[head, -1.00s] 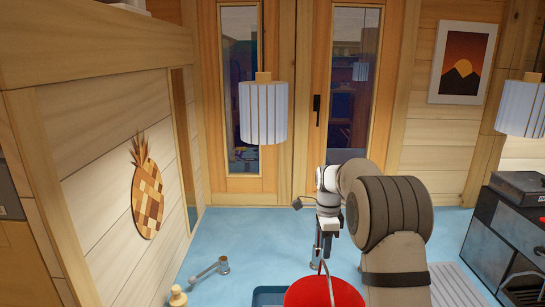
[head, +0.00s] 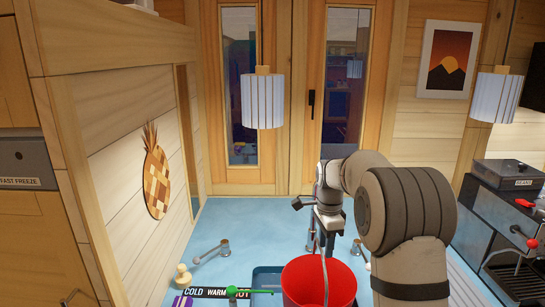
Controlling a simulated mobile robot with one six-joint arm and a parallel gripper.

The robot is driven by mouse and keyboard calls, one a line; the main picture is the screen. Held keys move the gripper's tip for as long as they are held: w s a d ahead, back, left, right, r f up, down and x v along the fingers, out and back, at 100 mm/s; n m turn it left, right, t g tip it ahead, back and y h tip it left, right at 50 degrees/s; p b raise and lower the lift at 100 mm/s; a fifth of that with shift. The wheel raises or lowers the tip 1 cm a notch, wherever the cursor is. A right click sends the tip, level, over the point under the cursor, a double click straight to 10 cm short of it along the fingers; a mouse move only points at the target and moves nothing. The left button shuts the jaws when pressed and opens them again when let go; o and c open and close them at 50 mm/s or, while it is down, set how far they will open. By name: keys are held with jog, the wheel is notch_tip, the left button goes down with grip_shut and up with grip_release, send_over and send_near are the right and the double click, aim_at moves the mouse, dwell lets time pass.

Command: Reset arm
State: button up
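My arm reaches in from the right in the head view and ends in my gripper (head: 326,240), which points down over the blue counter. Its fingertips are small and partly lost against the background, so I cannot tell whether they are open or shut. A red bucket (head: 305,284) is just below and in front of my gripper. A thin pale handle or wire rises from the bucket toward the gripper, and I cannot tell whether the gripper holds it.
A blue counter (head: 235,218) has a sink (head: 266,277), metal taps (head: 222,247) and a cold/warm/hot strip (head: 205,292). A coffee machine (head: 515,250) stands at right. Lamps (head: 262,102) (head: 495,98) hang above. A wood-panelled wall (head: 110,190) bounds the left.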

jog(key=s+r+n+t+b, duration=0.25)
jog(key=s+n+b, duration=0.4)
jog(key=s, duration=0.95)
jog(key=s+f+n, duration=0.2)
jog(key=s+n, duration=0.1)
jog(key=s, duration=0.2)
jog(key=s+f+n+t+b, duration=0.1)
jog(key=s+f+n, duration=0.1)
jog(key=s, duration=0.4)
jog(key=s+f+n+b, duration=0.1)
jog(key=s+f+n, duration=0.2)
jog(key=s+n, duration=0.1)
jog(key=shift+s+d, duration=0.15)
jog(key=shift+s, duration=0.55)
